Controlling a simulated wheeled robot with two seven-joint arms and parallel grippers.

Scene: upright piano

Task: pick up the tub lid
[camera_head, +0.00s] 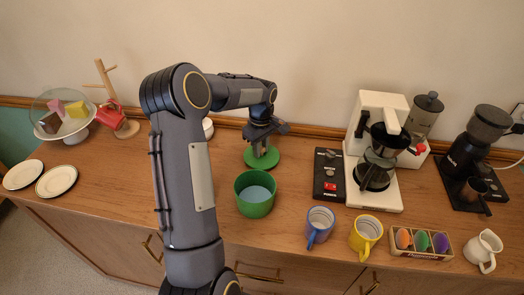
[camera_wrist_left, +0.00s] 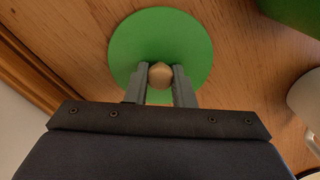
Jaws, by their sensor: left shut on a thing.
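The green round tub lid (camera_head: 261,158) is at the back of the wooden counter, behind the tub. My left gripper (camera_head: 261,146) is above it, pointing down, with its fingers at the lid's middle. In the left wrist view the lid (camera_wrist_left: 160,45) is a flat green disc with a tan knob (camera_wrist_left: 160,76). The left gripper's fingers (camera_wrist_left: 160,84) are shut on that knob, one on each side. I cannot tell whether the lid touches the counter. The green tub (camera_head: 256,194) stands open in front, with something pale blue inside. My right gripper is not in view.
A blue mug (camera_head: 319,226) and a yellow mug (camera_head: 366,235) stand right of the tub. A cake stand (camera_head: 67,128), a mug tree (camera_head: 126,128) and two plates (camera_head: 56,181) are left.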

